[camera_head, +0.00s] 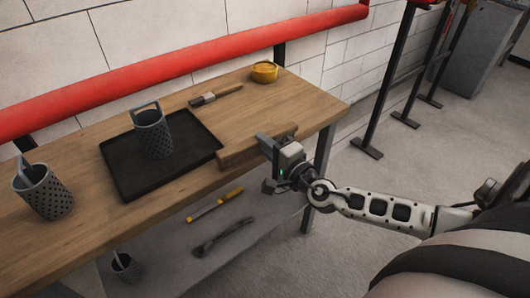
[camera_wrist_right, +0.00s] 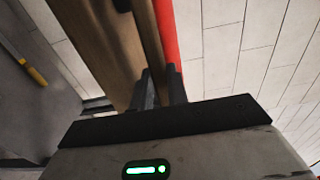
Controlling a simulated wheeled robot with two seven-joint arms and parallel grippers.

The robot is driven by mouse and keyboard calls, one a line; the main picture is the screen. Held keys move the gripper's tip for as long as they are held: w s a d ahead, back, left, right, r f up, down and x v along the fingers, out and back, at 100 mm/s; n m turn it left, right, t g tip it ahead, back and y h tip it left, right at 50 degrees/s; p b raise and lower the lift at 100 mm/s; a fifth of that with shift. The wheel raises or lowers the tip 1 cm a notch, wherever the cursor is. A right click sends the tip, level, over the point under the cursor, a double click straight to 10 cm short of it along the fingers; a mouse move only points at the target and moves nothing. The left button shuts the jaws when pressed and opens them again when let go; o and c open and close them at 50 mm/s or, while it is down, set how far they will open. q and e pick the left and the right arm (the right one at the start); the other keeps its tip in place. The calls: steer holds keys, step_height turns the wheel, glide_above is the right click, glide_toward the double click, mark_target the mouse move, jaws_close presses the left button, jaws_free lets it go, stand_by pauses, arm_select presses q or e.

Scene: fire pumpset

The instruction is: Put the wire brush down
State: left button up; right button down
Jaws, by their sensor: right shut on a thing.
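My right gripper (camera_head: 264,143) is at the front edge of the wooden workbench (camera_head: 200,172), near its right end. Its fingers, also in the right wrist view (camera_wrist_right: 160,88), are shut on a long brown wooden piece (camera_head: 250,150), seemingly the wire brush. This piece runs left from the fingers along the bench's front edge, close to the top; I cannot tell whether it touches. In the wrist view the wooden piece (camera_wrist_right: 147,35) extends away from the fingers. Its bristles are not visible. My left gripper is out of view.
A black tray (camera_head: 117,170) holds a perforated grey cup (camera_head: 153,138). Another such cup (camera_head: 45,195) stands left. A brush with a wooden handle (camera_head: 215,95) and a yellow round container (camera_head: 264,72) are at the back. A yellow-handled tool (camera_head: 213,205) lies on the lower shelf (camera_head: 265,228).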

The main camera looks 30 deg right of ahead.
steer(key=shift+f, duration=0.5)
steer(key=shift+f, duration=0.1)
steer(key=c, duration=1.7)
jaws_free()
steer(key=shift+f, duration=0.1)
steer(key=shift+c, duration=0.2)
steer(key=shift+o, duration=0.5)
